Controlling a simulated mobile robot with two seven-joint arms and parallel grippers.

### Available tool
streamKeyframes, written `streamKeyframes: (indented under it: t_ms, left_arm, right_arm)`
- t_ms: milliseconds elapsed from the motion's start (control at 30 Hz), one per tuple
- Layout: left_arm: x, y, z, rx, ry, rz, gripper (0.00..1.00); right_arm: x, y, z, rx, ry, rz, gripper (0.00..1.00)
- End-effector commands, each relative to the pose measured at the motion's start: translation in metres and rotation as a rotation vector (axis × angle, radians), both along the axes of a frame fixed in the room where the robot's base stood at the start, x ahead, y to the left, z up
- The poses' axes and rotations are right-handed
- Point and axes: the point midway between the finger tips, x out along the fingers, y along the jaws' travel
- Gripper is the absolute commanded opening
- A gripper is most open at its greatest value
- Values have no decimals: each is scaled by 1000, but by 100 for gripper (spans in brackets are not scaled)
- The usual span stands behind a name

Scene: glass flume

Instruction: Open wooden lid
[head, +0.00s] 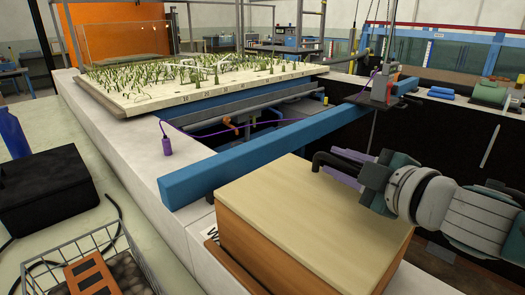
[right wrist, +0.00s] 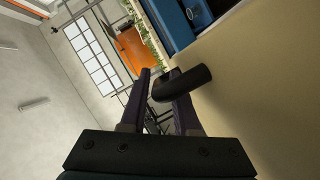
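The wooden lid (head: 315,195) is a pale, flat top on a brown wooden box (head: 290,250) in the lower middle of the head view. It lies flat and looks closed. A black bar handle (head: 325,162) shows at its far right edge. My right gripper (head: 338,167) is at this handle, its purple fingers around the bar. In the right wrist view the rounded handle (right wrist: 183,82) lies by the fingertips and overlaps the right finger. The fingers stand apart, with no clear grip. The pale lid surface (right wrist: 255,90) fills the right side there. My left gripper is not in view.
A blue beam (head: 250,155) runs just behind the box. A planted board (head: 200,85) lies beyond it on the flume. A black case (head: 45,190) and a wire basket (head: 95,265) stand at left. A purple cable weight (head: 167,145) sits on the pale ledge.

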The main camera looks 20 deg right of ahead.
Motion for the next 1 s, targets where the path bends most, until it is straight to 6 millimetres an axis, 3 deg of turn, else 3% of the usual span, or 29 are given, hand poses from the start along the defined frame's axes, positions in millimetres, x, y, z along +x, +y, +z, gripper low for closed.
streamKeyframes:
  t_ms: [167, 433, 1000]
  left_arm:
    - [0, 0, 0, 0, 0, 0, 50]
    - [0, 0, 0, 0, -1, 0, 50]
    - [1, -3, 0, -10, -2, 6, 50]
  right_arm:
    - [0, 0, 0, 1, 0, 0, 30]
    - [0, 0, 0, 1, 0, 0, 0]
    - [0, 0, 0, 1, 1, 0, 0]
